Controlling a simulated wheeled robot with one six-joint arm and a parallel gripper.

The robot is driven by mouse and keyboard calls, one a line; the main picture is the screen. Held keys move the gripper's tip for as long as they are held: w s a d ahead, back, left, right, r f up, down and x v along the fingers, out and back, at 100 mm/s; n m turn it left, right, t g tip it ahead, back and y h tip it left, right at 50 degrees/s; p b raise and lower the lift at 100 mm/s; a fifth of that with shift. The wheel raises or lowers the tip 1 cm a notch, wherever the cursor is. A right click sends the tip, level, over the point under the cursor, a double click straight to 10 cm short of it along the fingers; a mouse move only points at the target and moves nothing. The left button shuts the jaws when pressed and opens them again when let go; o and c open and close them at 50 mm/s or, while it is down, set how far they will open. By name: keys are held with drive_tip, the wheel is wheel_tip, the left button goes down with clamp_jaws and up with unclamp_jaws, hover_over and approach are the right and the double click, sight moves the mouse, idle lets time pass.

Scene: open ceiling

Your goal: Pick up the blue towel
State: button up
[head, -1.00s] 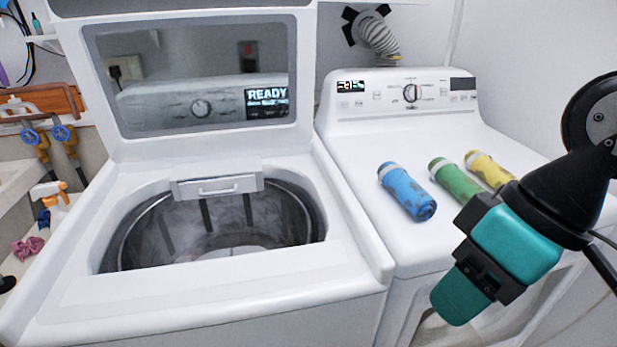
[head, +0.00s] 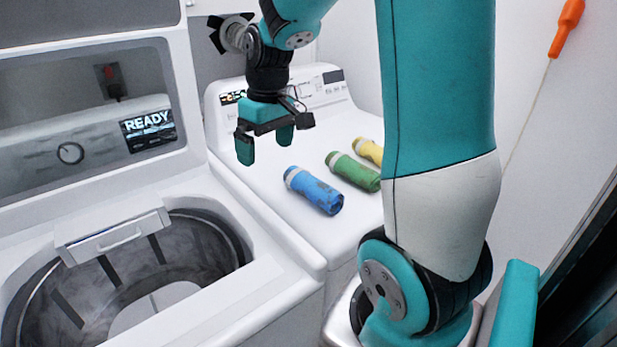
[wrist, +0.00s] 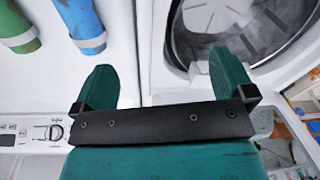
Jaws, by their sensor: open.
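The blue towel (head: 313,190) is a rolled blue bundle with a pale band at one end. It lies on the white dryer top, left of the green and yellow rolls. It also shows at the upper left of the wrist view (wrist: 80,22). My gripper (head: 264,149) is open and empty, above the dryer top, behind and left of the blue towel. In the wrist view its two teal fingers (wrist: 160,80) are apart, with bare dryer surface and the washer edge between them.
A green roll (head: 353,172) and a yellow roll (head: 369,151) lie beside the blue towel. The open washer tub (head: 130,270) is to the left, its lid (head: 90,110) raised. The dryer's control panel (head: 310,90) rises behind.

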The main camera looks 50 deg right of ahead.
drive_tip(key=s+d+m+p, duration=0.1)
drive_tip(key=d+m, duration=0.1)
drive_tip(key=d, duration=1)
drive_tip(key=p, duration=0.2)
approach(312, 189)
drive_tip(key=shift+m+g+h, duration=0.3)
drive_tip(key=shift+g+h, duration=0.1)
drive_tip(key=w+f, duration=0.1)
drive_tip(key=f, duration=0.1)
drive_tip(key=d+f, duration=0.1)
drive_tip(key=f, duration=0.1)
drive_tip(key=w+f, duration=0.1)
drive_tip(key=f, duration=0.1)
drive_tip(key=shift+w+d+f, duration=0.1)
drive_tip(key=shift+w+d, duration=0.2)
drive_tip(key=shift+d+f+p, duration=0.1)
drive_tip(key=shift+f+p, duration=1.05)
drive_tip(key=shift+f, duration=2.05)
drive_tip(key=c, duration=1)
drive_tip(key=shift+r, duration=0.1)
drive_tip(key=shift+c, duration=0.2)
wheel_tip(312, 189, up, 20)
drive_tip(key=b, duration=0.3)
